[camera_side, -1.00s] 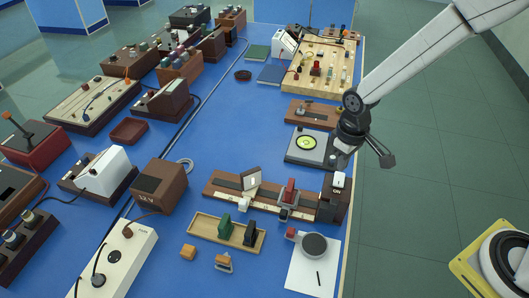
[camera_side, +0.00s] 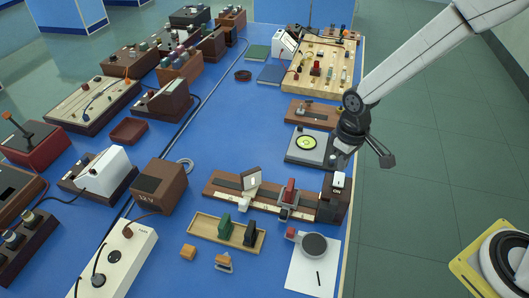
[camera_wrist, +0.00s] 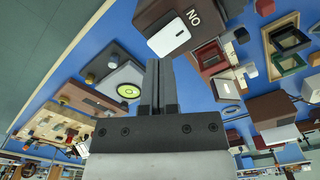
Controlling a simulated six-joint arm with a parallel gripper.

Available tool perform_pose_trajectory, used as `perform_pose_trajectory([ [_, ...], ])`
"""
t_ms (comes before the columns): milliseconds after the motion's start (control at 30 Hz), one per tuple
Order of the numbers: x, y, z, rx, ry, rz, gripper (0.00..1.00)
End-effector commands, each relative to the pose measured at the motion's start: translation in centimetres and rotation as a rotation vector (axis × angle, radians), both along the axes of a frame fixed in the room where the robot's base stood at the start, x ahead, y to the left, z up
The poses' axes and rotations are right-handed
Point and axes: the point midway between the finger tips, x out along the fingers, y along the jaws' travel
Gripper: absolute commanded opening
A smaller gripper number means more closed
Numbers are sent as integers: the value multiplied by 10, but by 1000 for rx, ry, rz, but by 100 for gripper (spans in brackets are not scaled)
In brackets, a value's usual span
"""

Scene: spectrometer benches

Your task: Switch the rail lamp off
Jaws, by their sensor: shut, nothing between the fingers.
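The rail lamp is a dark brown housing (camera_side: 336,205) at the right end of the wooden rail (camera_side: 228,189). A white switch piece (camera_side: 339,180) sits on its top, and it also shows large in the wrist view (camera_wrist: 174,33) beside the white letters ON, seen upside down. My gripper (camera_side: 342,160) is just behind the lamp, close to the switch. In the wrist view my gripper's fingers (camera_wrist: 160,66) are together and empty, pointing past the lower left of the housing. I cannot tell whether they touch it.
A red-topped holder (camera_side: 289,192) and a tilted white-faced plate (camera_side: 251,181) stand on the rail. A device with a yellow-green disc (camera_side: 306,143) lies behind the lamp. A round grey-topped object (camera_side: 314,245) stands on white paper in front. The table's right edge is close to the lamp.

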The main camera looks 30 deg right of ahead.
Motion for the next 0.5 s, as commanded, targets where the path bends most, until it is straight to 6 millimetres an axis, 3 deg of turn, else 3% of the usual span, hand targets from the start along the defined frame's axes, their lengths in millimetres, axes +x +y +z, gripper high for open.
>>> perform_pose_trajectory([
  [500, 0, 0, -4, 0, 1, 0, 0],
])
